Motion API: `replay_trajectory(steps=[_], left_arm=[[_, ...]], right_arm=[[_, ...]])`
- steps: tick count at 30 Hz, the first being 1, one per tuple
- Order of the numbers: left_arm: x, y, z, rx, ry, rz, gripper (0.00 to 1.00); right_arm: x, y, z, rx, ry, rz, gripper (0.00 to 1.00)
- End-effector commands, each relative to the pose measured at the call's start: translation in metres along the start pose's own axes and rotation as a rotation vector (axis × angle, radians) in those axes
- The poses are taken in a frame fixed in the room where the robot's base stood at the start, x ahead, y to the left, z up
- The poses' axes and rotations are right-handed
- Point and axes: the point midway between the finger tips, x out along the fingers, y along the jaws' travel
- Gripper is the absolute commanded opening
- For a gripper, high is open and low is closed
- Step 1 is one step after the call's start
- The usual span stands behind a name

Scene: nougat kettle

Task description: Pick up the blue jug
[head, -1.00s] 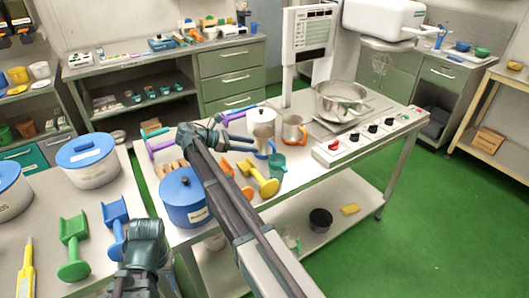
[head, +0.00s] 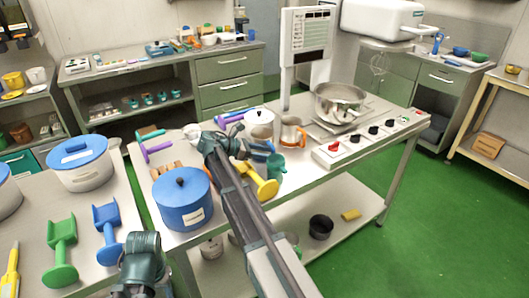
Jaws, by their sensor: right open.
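The blue jug (head: 262,149) stands on the central steel table, a metal jug with blue around its lower part. My right gripper (head: 222,142) is just left of it, above the table, with open jaws. The gripper and the forearm hide some items beneath them. I cannot tell whether the gripper touches the jug, but it is not closed on it. My left gripper's jaws are not visible; only a teal part of my arm shows at the bottom left.
An orange-based metal jug (head: 293,132), a teal mug (head: 276,168) and a yellow scoop (head: 262,185) crowd the jug. A blue-lidded pot (head: 183,200) stands front left. A steel kettle (head: 338,102) and control panel (head: 352,146) are on the right.

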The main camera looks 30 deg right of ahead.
Motion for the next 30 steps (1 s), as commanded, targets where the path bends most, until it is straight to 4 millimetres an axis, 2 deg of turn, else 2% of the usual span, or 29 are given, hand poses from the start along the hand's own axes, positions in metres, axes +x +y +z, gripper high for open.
replay_trajectory(steps=[8, 19, 26, 30], left_arm=[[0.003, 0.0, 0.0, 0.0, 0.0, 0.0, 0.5], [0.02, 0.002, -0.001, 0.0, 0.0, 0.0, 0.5], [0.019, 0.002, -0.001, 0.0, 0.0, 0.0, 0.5], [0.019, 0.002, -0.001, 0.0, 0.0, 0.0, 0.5]], right_arm=[[0.006, 0.0, 0.0, 0.001, 0.0, 0.0, 0.53], [0.052, -0.002, 0.0, 0.001, 0.0, -0.001, 0.53], [0.053, -0.001, 0.002, 0.0, 0.0, 0.001, 0.53], [0.053, -0.001, 0.002, 0.0, 0.0, 0.0, 0.28]])
